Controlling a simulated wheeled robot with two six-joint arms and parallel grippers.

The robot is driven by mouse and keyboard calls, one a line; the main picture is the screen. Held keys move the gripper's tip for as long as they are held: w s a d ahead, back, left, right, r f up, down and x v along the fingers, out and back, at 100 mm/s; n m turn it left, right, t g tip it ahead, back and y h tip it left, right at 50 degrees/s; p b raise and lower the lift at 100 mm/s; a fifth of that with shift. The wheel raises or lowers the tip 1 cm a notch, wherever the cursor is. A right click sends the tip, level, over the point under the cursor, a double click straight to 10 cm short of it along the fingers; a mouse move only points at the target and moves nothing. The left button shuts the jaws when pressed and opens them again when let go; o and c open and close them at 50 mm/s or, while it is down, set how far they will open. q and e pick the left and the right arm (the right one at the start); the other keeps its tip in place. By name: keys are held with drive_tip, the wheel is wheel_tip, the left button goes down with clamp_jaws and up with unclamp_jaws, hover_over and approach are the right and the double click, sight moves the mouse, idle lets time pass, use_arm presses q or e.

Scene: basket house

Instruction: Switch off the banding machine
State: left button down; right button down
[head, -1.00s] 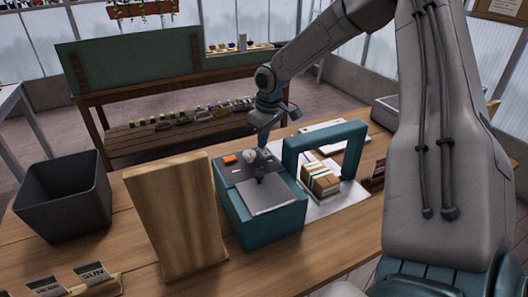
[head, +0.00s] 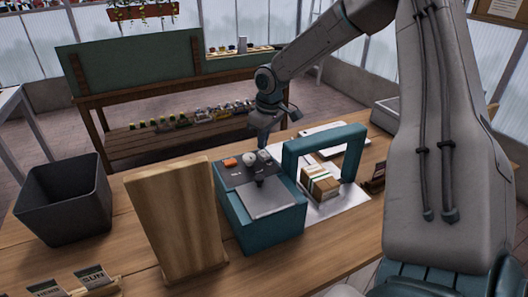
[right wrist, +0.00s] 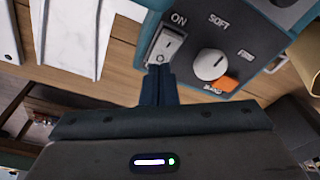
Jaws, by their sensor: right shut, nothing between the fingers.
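The banding machine (head: 262,222) is a teal box with a dark control panel and a teal arch, standing on the wooden table. In the right wrist view its panel shows a white rocker switch (right wrist: 164,46) beside the word ON, a round white dial (right wrist: 210,64) and an orange button (right wrist: 222,83). My right gripper (head: 263,142) is shut and empty, pointing down at the panel's far edge. In the right wrist view its closed fingertips (right wrist: 159,72) are right at the switch's near end; I cannot tell whether they touch it. My left gripper is out of view.
A banded bundle (head: 320,182) lies under the arch on a pale plate. A wooden board (head: 178,220) stands left of the machine, and a dark bin (head: 65,200) is further left. Seed packets (head: 92,275) stand at the front left. A green-backed bench (head: 130,75) is behind.

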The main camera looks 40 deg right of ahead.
sight(263, 153)
drive_tip(key=shift+r+p, duration=1.7)
drive_tip(key=shift+r, duration=1.05)
